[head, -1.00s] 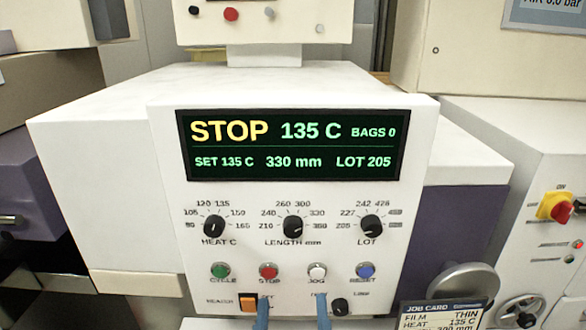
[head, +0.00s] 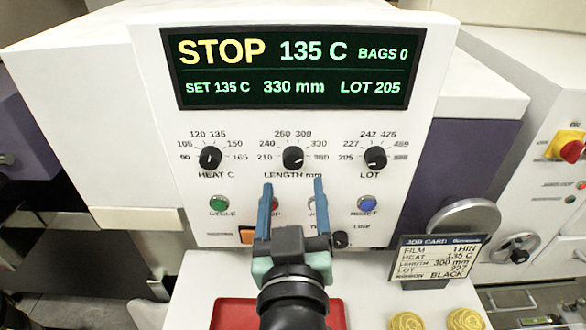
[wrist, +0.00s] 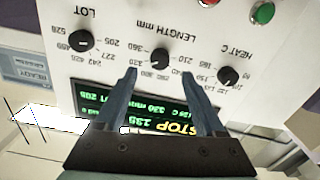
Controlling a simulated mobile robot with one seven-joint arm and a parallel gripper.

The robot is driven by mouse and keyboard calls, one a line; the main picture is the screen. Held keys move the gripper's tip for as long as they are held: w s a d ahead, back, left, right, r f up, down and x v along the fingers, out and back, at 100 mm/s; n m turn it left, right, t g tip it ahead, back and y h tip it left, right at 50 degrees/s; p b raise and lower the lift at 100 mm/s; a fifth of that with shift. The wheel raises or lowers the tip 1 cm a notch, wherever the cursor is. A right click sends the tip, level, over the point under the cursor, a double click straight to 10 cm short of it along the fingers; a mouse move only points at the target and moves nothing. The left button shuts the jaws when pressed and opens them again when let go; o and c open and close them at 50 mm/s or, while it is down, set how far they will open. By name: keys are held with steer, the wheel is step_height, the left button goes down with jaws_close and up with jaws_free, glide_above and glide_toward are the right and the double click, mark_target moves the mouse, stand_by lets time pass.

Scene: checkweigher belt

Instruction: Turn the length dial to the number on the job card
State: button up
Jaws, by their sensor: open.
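The black length dial (head: 293,158) is in the middle of the panel's dial row, with numbers printed around it. It also shows in the wrist view (wrist: 159,58), where the picture is upside down. The display (head: 290,70) reads STOP, 135 C, 330 mm, LOT 205. The job card (head: 440,262) at lower right reads length 300 mm, heat 135 C, lot 227. My gripper (head: 293,184) is open and empty, its two blue fingers pointing at the panel just below the length dial. In the wrist view the fingertips (wrist: 158,72) lie on either side of the dial, not visibly touching it.
The heat dial (head: 210,158) and lot dial (head: 375,157) flank the length dial. Green (head: 218,203) and blue (head: 367,203) buttons sit below, others partly behind my fingers. A red tray (head: 232,314) and yellow rolls (head: 465,319) lie in front.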

mark_target(293, 163)
steer(key=shift+w+p, duration=0.6)
steer(key=shift+w, duration=2.35)
jaws_close()
